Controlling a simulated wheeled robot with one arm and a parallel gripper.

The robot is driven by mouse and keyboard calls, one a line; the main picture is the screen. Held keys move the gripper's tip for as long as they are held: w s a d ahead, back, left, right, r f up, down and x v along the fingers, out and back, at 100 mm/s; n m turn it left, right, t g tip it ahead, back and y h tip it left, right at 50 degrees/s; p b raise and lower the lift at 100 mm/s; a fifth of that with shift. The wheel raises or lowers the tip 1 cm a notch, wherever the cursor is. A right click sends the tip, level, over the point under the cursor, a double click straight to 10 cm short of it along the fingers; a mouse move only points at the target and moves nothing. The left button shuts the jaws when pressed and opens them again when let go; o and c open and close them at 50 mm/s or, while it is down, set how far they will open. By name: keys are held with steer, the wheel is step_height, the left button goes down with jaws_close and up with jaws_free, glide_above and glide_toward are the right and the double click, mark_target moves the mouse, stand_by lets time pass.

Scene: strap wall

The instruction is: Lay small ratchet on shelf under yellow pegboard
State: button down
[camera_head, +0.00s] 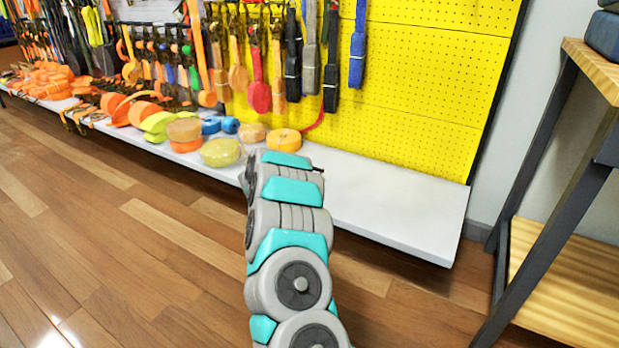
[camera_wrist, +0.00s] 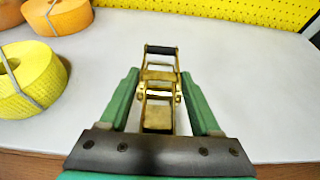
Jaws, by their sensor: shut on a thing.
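The small ratchet (camera_wrist: 160,78) is gold-coloured with a black handle bar. In the wrist view it sits between the two green fingers of my gripper (camera_wrist: 161,90), which is shut on it. The white shelf (camera_wrist: 240,75) spreads out below and beyond the ratchet; I cannot tell whether the ratchet touches it. In the head view the shelf (camera_head: 400,205) runs under the yellow pegboard (camera_head: 430,90), which also shows in the wrist view (camera_wrist: 260,10). In the head view my arm hides the gripper and the ratchet.
A yellow strap roll (camera_wrist: 35,82) and an orange roll (camera_wrist: 58,14) lie on the shelf at left in the wrist view. The shelf's right part is bare. A wooden-topped rack (camera_head: 560,190) stands at right. Straps hang on the pegboard.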

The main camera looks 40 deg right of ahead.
steer(key=w+d, duration=0.3)
steer(key=d, duration=0.1)
steer(key=shift+w+d+f+p, duration=0.15)
steer(key=shift+w+f+p, duration=0.05)
steer(key=shift+w+p, duration=0.2)
step_height(320, 180, down, 3)
steer(key=shift+r, duration=0.15)
steer(key=shift+f, duration=0.4)
steer(key=shift+f+b, duration=0.1)
steer(key=shift+b, duration=0.25)
steer(key=shift+c, duration=0.5)
jaws_free()
steer(key=v, duration=1.2)
steer(key=shift+s, duration=0.1)
